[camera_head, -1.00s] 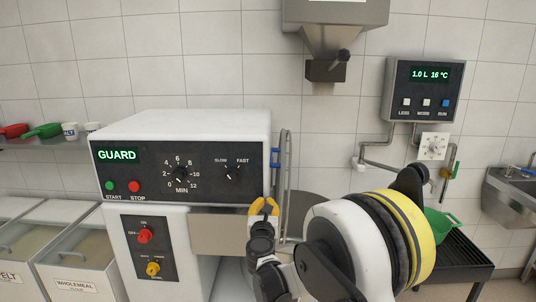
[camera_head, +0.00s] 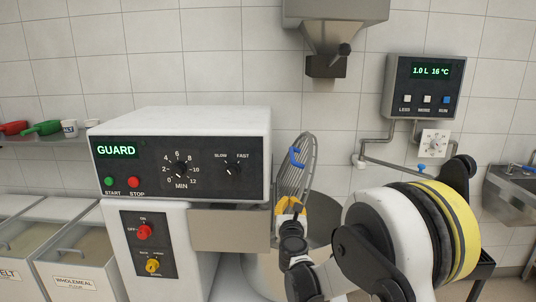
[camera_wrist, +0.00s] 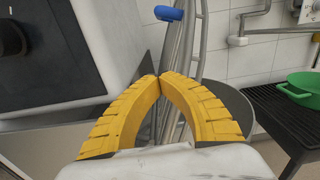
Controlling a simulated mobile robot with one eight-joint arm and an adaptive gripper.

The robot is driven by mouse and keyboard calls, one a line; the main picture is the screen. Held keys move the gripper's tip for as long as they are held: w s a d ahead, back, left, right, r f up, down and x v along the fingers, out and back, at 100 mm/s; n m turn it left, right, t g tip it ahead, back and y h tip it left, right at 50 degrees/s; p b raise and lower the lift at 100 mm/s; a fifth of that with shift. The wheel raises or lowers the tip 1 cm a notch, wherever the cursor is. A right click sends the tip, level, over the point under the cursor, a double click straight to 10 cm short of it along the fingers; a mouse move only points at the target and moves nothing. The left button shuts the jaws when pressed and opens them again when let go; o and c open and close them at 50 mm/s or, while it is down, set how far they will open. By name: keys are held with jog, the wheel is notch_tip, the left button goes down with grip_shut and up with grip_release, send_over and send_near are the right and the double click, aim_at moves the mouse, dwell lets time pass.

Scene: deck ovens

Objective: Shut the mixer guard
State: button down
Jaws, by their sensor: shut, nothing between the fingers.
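The mixer (camera_head: 180,125) is a white machine with a black panel whose green display reads GUARD. Its wire guard (camera_head: 303,165), with a blue handle (camera_head: 296,157), stands raised and tilted beside the mixer's right side, above the bowl (camera_head: 322,232). My gripper (camera_head: 290,204) has yellow fingers and is shut, with nothing between them. It is at the guard's lower part, below the blue handle. In the wrist view the fingertips (camera_wrist: 160,80) meet in front of the guard's bars (camera_wrist: 184,60); whether they touch is unclear.
A water meter box (camera_head: 424,88) reading 1.0 L 16 °C hangs on the wall with pipes below. A hopper (camera_head: 335,30) hangs above. Flour bins (camera_head: 80,255) stand at left. A green bowl (camera_wrist: 303,86) sits on a dark rack at right.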

jog(key=d+f+b, duration=0.1)
jog(key=d, duration=0.9)
jog(key=shift+s+f, duration=0.2)
jog(key=shift+f, duration=0.05)
dwell(0.4)
jog(key=s, duration=1.2)
jog(key=shift+a, duration=0.25)
dwell(0.8)
